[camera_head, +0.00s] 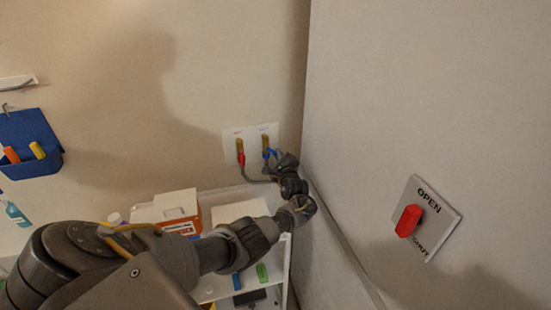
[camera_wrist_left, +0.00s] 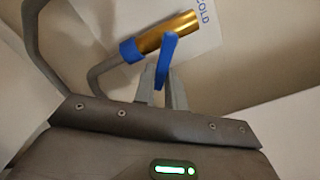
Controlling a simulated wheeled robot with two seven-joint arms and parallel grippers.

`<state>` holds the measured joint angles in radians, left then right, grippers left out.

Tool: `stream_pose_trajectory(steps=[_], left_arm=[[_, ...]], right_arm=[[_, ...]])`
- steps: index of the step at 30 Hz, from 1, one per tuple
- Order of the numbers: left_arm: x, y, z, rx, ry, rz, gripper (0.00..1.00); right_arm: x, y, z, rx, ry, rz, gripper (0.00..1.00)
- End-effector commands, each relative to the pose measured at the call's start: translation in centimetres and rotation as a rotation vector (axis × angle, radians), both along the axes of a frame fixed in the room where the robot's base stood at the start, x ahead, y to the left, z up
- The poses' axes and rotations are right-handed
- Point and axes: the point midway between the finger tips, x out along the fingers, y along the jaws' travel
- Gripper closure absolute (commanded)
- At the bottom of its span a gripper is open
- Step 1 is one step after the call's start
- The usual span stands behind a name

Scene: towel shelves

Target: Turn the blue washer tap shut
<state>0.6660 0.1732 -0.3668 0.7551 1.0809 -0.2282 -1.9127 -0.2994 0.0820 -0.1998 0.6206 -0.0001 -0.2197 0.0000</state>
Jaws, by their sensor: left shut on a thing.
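The blue washer tap is on a white plate (camera_head: 250,143) on the far wall. Its brass body (camera_head: 265,141) also shows in the left wrist view (camera_wrist_left: 172,32), beside the word COLD. Its blue lever handle (camera_wrist_left: 166,58) stands between the fingers of my left gripper (camera_wrist_left: 163,80). The gripper is shut on this handle. In the head view my left gripper (camera_head: 273,157) reaches the tap from below right and covers part of it. A grey hose with a blue collar (camera_wrist_left: 130,51) joins the tap. My right gripper is not in view.
A second tap with a red handle (camera_head: 241,158) is just left of the blue one. A wall stands close on the right, with a red OPEN/SHUT lever (camera_head: 409,220). Below are a white shelf (camera_head: 215,288) and an orange-white box (camera_head: 178,212). A blue wall bin (camera_head: 28,130) hangs left.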

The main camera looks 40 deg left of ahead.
Motion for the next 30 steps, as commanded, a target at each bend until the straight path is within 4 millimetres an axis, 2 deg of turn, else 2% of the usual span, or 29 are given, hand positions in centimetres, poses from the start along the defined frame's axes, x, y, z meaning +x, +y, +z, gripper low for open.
stream_pose_trajectory(steps=[15, 30], left_arm=[[0.7, -0.5, 1.8, -0.264, -0.382, -0.001, 1.0], [0.8, -0.6, 2.7, -0.392, -0.567, -0.002, 1.0]], right_arm=[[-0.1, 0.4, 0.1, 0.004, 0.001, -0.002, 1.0], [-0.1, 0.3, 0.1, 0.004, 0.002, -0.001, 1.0]])
